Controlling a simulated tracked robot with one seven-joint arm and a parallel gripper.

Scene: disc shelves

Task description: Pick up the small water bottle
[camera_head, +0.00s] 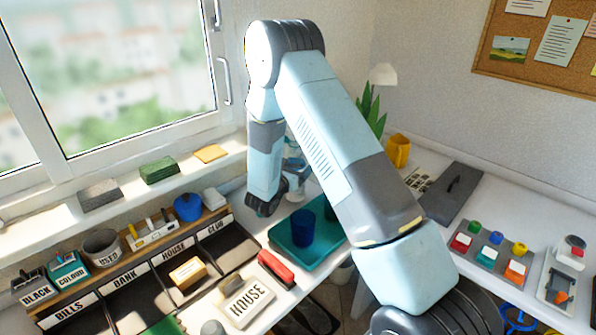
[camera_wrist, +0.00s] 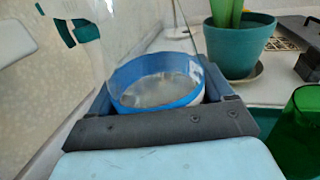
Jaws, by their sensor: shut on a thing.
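The small water bottle (camera_wrist: 155,80) is clear with a blue band and fills the middle of the wrist view. My gripper (camera_wrist: 160,100) is shut on it, with a finger on each side of the blue band. The bottle's upper part runs out of the top of that view. In the head view my gripper (camera_head: 290,180) is by the windowsill end of the desk, behind the teal tray. There the bottle (camera_head: 294,150) shows only in part beside my arm. I cannot tell whether its base touches the desk.
A teal tray (camera_head: 330,258) with a dark blue cup (camera_head: 301,226) lies in front of my gripper. A potted plant (camera_wrist: 238,45) and a green cup (camera_wrist: 300,125) stand to the right. A labelled sorter (camera_head: 140,270) is at left.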

